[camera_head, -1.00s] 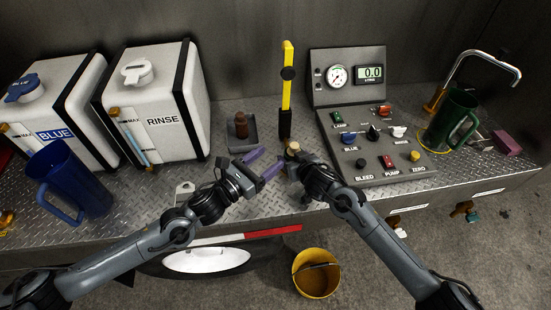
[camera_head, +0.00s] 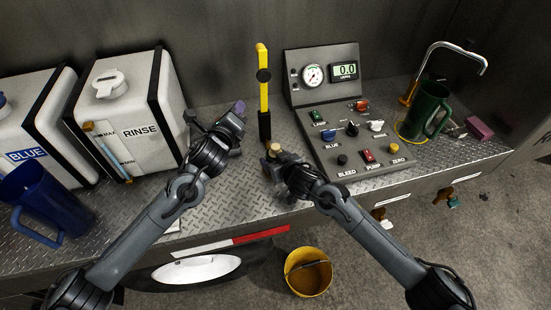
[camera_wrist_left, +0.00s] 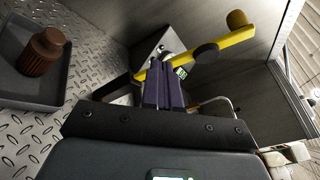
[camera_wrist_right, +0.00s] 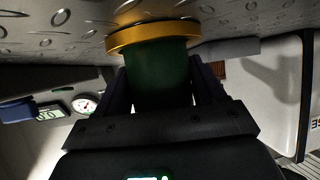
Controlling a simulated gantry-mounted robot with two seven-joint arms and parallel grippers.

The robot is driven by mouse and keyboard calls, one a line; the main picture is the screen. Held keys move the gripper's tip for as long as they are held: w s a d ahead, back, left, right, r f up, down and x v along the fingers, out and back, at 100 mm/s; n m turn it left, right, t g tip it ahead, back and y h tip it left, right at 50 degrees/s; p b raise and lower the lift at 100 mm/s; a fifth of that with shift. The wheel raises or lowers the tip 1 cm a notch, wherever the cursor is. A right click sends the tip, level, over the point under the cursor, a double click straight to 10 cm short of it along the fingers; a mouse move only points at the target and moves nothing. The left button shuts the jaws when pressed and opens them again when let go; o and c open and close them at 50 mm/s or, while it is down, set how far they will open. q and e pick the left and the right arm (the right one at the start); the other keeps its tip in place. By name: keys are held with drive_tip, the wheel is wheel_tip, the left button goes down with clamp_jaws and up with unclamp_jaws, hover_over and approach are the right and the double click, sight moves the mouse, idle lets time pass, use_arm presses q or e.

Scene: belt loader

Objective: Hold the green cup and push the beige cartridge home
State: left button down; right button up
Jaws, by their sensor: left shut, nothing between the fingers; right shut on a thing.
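The beige cartridge (camera_head: 274,147) shows as a small tan top at my right gripper (camera_head: 275,161) in the head view. In the right wrist view, the right gripper is shut around the green cup (camera_wrist_right: 158,75), a dark green cylinder with a gold ring at the deck. How deep the cartridge sits in the cup cannot be seen. My left gripper (camera_head: 239,107) is shut and empty, raised to the left of and above the cartridge, apart from it. Its purple fingers (camera_wrist_left: 163,84) are together in the left wrist view.
A yellow lever (camera_head: 263,85) stands behind the cup. The control panel (camera_head: 322,135) is to the right, with a green jug (camera_head: 424,112) beyond. The rinse tank (camera_head: 140,105) and blue jug (camera_head: 35,200) are left. A ridged brown piece (camera_wrist_left: 42,55) stands in a grey tray (camera_wrist_left: 20,82).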

use_arm(q)
drive_tip(key=w+a+r+n+g+y, duration=0.1)
drive_tip(key=w+r+n+g+y, duration=0.15)
drive_tip(key=n, duration=0.65)
use_arm(e)
drive_tip(key=shift+r, duration=0.1)
use_arm(q)
drive_tip(key=n+g, duration=1.1)
drive_tip(key=n, duration=0.5)
approach(275, 146)
drive_tip(key=shift+x, duration=3.3)
drive_tip(key=shift+d, duration=0.15)
drive_tip(key=shift+f, duration=0.4)
